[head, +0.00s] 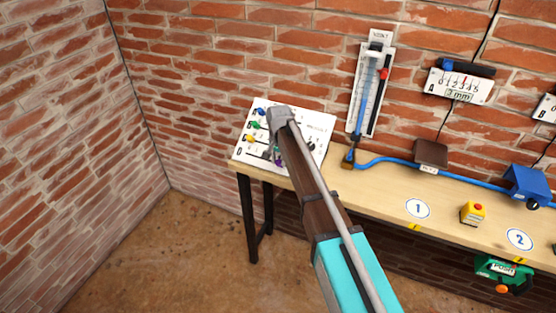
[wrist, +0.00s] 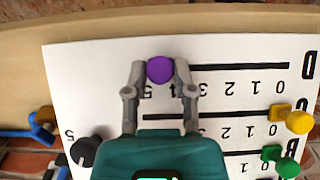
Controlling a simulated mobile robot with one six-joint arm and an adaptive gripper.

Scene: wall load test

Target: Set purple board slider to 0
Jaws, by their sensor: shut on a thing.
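The purple slider knob (wrist: 160,69) sits on the bottom row, marked D, of the white board (head: 315,117). It stands by the high end of its scale, near the 4 and 5, away from the 0 at the other end. My gripper (wrist: 160,75) is shut on the knob, one finger on each side. In the head view my gripper (head: 279,150) is over the board, and the purple knob (head: 279,162) shows only in part beside my arm.
Yellow (wrist: 298,121) and green (wrist: 287,167) knobs stand near the 0 end of other rows. A black dial (wrist: 85,151) is on the board's opposite side. The wooden table (head: 380,190) also bears a yellow button box (head: 473,213). The brick wall is close behind.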

